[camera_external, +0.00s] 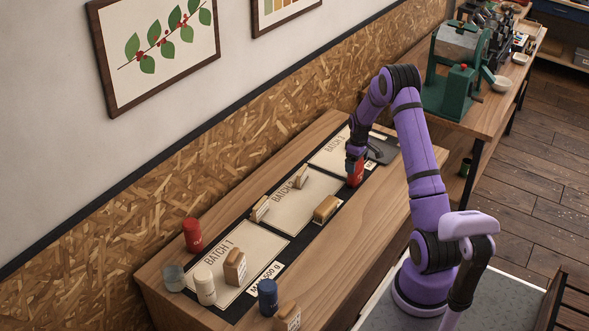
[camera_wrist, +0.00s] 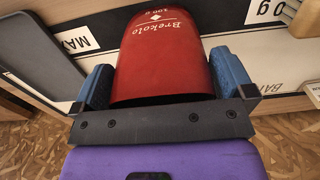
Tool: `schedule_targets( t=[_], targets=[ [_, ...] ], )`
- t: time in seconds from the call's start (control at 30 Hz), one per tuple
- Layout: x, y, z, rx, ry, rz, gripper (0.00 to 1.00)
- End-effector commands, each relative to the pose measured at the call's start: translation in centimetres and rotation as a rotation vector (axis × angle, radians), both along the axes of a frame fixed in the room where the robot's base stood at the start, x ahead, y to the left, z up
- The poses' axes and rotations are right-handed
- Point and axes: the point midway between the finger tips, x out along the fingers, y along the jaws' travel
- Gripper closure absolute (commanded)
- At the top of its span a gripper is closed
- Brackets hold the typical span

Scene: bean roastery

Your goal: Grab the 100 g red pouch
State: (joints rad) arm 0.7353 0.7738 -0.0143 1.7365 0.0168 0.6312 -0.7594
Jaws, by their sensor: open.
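The red pouch (camera_wrist: 160,55), marked "100 G", fills the middle of the wrist view, upside down in that picture. My gripper (camera_wrist: 162,80) has its two blue-padded fingers apart, one on each side of the pouch. Whether the pads touch it I cannot tell. In the external view the pouch (camera_external: 354,174) stands near the Batch 3 card (camera_external: 330,152), with my gripper (camera_external: 355,160) right over it and hiding its top. Another red container (camera_external: 192,236) stands at the far left by the Batch 1 card.
A dark flat plate (camera_external: 382,150) lies just right of the pouch, and shows in the wrist view (camera_wrist: 40,65). White (camera_external: 205,287) and blue (camera_external: 267,297) containers stand at the front left.

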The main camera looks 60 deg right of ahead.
Motion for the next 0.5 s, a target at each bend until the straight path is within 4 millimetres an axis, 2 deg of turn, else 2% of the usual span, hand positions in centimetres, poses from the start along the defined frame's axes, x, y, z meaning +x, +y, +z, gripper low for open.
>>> schedule_targets(
  t=[0.13, 0.3, 0.5],
  targets=[
    [0.01, 0.0, 0.04, 0.0, 0.0, 0.0, 0.0],
    [0.0, 0.01, 0.04, 0.0, 0.0, 0.0, 0.39],
    [0.0, 0.01, 0.06, 0.0, 0.0, 0.0, 0.4]
  ],
)
